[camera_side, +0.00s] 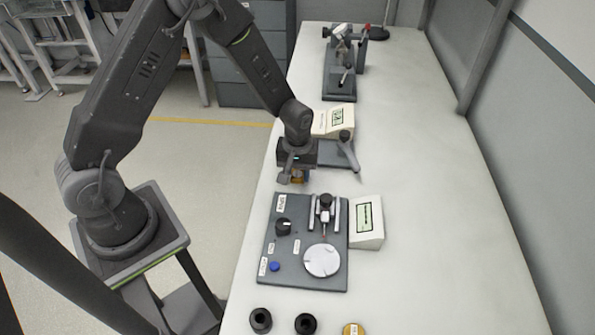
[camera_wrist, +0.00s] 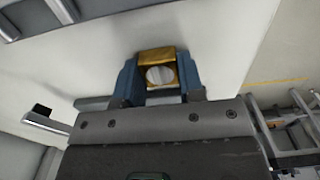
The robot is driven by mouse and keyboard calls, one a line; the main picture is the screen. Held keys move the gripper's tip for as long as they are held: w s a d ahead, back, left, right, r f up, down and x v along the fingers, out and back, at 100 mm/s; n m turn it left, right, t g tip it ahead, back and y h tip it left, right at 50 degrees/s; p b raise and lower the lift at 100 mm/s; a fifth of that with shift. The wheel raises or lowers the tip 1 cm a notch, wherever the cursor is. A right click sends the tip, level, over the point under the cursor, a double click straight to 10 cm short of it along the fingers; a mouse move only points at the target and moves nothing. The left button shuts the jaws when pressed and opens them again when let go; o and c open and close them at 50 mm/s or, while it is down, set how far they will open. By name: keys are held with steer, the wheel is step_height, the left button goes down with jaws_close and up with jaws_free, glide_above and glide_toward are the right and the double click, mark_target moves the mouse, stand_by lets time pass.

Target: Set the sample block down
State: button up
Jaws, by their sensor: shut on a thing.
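The sample block shows in the wrist view as a brass-coloured block (camera_wrist: 155,55) with a pale round face. It sits between the two blue fingers of my gripper (camera_wrist: 160,77), which is shut on it. In the side view my gripper (camera_side: 297,176) points down near the left edge of the bench, just behind the dark panel device (camera_side: 309,278). Only a small orange-brown bit of the block (camera_side: 298,181) shows there. It seems to be held above the bench, though the gap beneath it is hard to judge.
The panel device carries a pale round disc (camera_side: 322,261), knobs and upright posts. A display box (camera_side: 367,223) stands at its right. Another display box (camera_side: 335,119) and a grey stand (camera_side: 345,157) are behind my gripper. Black cylinders (camera_side: 261,320) stand in front. The bench's right side is clear.

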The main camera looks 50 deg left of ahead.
steer(key=shift+f, duration=0.15)
steer(key=o, duration=1.1)
step_height(320, 180, up, 12)
step_height(320, 180, up, 12)
steer(key=f+m+t, duration=0.1)
steer(key=m+t, duration=0.1)
steer(key=m, duration=0.2)
glide_above(297, 174)
steer(key=s+d, duration=0.1)
steer(key=s, duration=0.5)
steer(key=s+r+m+t, duration=0.1)
steer(key=s+r, duration=0.1)
steer(key=s, duration=0.2)
steer(key=s+r+m+t, duration=0.1)
steer(key=s+r+m, duration=0.1)
steer(key=s, duration=0.2)
steer(key=s+d+r+m+t, duration=0.1)
steer(key=s+r+m, duration=0.1)
steer(key=s, duration=0.3)
steer(key=shift+r+t, duration=0.3)
